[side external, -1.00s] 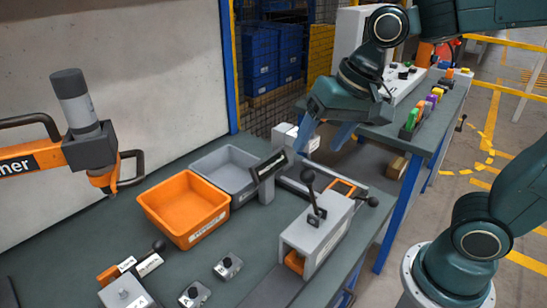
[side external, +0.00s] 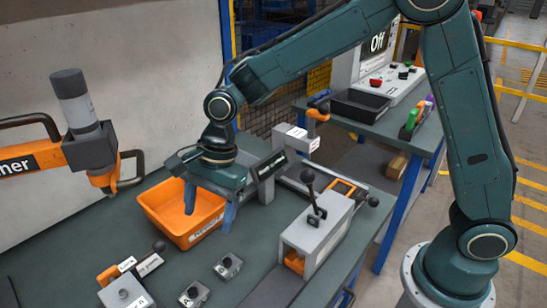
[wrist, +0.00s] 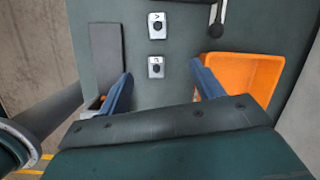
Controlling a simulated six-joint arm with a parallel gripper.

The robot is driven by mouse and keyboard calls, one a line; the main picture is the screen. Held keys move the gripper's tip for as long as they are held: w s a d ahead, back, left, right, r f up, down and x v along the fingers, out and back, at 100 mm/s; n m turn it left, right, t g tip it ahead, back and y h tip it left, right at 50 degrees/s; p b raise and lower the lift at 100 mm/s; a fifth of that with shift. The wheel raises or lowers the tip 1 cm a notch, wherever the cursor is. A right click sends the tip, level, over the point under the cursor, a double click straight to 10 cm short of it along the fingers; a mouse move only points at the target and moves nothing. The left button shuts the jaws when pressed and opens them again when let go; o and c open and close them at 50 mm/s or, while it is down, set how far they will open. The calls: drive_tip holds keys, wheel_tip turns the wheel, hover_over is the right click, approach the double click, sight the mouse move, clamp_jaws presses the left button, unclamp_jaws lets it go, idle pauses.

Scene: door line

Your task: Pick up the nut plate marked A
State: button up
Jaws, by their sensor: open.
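The nut plate marked A (side external: 195,294) is a small grey block with a black knob, lying on the green workbench at the front. In the wrist view plate A (wrist: 157,26) is at the top, its letter upside down. A second similar nut plate (side external: 228,267) lies beside it; it is nearer my fingers in the wrist view (wrist: 156,67), its letter hard to read. My gripper (side external: 209,209) points down with its fingers apart and empty, above the bench by the orange bin. In the wrist view my gripper's fingertips (wrist: 163,84) are below both plates.
The orange bin (side external: 165,222) is close beside my gripper; the grey bin behind is mostly hidden. A grey clamp fixture (side external: 312,240) with a black-knobbed lever stands to the right. A lever-handled block (side external: 126,293) is left of plate A. An orange screwdriver unit (side external: 92,150) hangs left.

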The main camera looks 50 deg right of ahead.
drive_tip(key=a+f, duration=0.1)
drive_tip(key=a+f+m, duration=0.1)
drive_tip(key=f, duration=0.1)
drive_tip(key=a+f+m, duration=0.1)
drive_tip(key=shift+w+a+f+g, duration=0.15)
drive_tip(key=shift+w+a+g, duration=0.15)
drive_tip(key=shift+w+g, duration=0.1)
drive_tip(key=shift+f, duration=0.1)
hover_over(193, 290)
drive_tip(key=d, duration=0.2)
drive_tip(key=shift+w+d+f+x, duration=0.1)
drive_tip(key=shift+d+x, duration=0.2)
drive_tip(key=shift+x, duration=1)
drive_tip(key=shift+w+d+f+x, duration=0.1)
drive_tip(key=shift+d+x, duration=0.2)
drive_tip(key=shift+x, duration=1)
drive_tip(key=shift+w+d+f+x, duration=0.1)
drive_tip(key=shift+d+x, duration=0.15)
drive_tip(key=shift+x, duration=1.05)
drive_tip(key=shift+f, duration=0.1)
drive_tip(key=shift+x, duration=2.5)
drive_tip(key=shift+s, duration=0.1)
drive_tip(key=shift+c, duration=0.5)
drive_tip(key=c, duration=1.1)
drive_tip(key=shift+c, duration=0.4)
